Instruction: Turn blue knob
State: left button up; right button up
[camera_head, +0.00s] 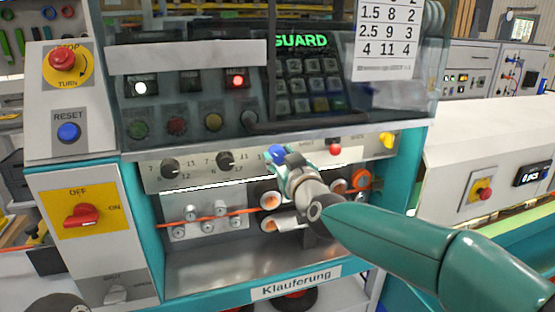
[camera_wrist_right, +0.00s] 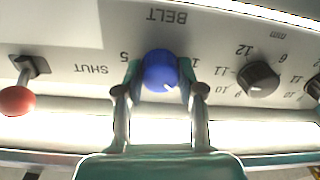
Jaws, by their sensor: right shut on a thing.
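The blue knob (camera_wrist_right: 161,70) sits on the grey panel under the upside-down label BELT in the right wrist view. Its white mark points to the lower right there. My right gripper (camera_wrist_right: 160,88) has one finger on each side of the knob and is shut on it. In the head view the blue knob (camera_head: 276,153) shows at the tip of my right gripper (camera_head: 284,160), whose arm comes in from the lower right and hides part of the panel. My left gripper is not in view.
Black knobs (camera_head: 170,168) (camera_head: 227,160) are left of the blue one. A red-tipped lever (camera_head: 335,149) and a yellow knob (camera_head: 388,140) are to the right. Rollers with an orange cable (camera_head: 207,217) lie below. A clear guard (camera_head: 190,80) hangs above the panel.

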jog(key=m+b, duration=0.1)
jog(key=m, duration=0.1)
jog(key=m+b, duration=0.1)
jog(key=m, duration=0.1)
jog(key=shift+f+b, duration=0.3)
jog(key=m+b, duration=0.2)
jog(key=m, duration=0.3)
jog(key=shift+m, duration=0.3)
jog(key=m+b, duration=0.2)
jog(key=m, duration=0.3)
jog(key=shift+f+m+h, duration=0.1)
jog(key=shift+m+h, duration=0.2)
jog(key=shift+f+m+b, duration=0.1)
jog(key=shift+m+b, duration=0.45)
jog(key=shift+m, duration=1.75)
jog(key=o, duration=1)
jog(key=shift+c, duration=0.2)
jog(key=shift+o, duration=0.9)
jog(key=shift+r, duration=0.25)
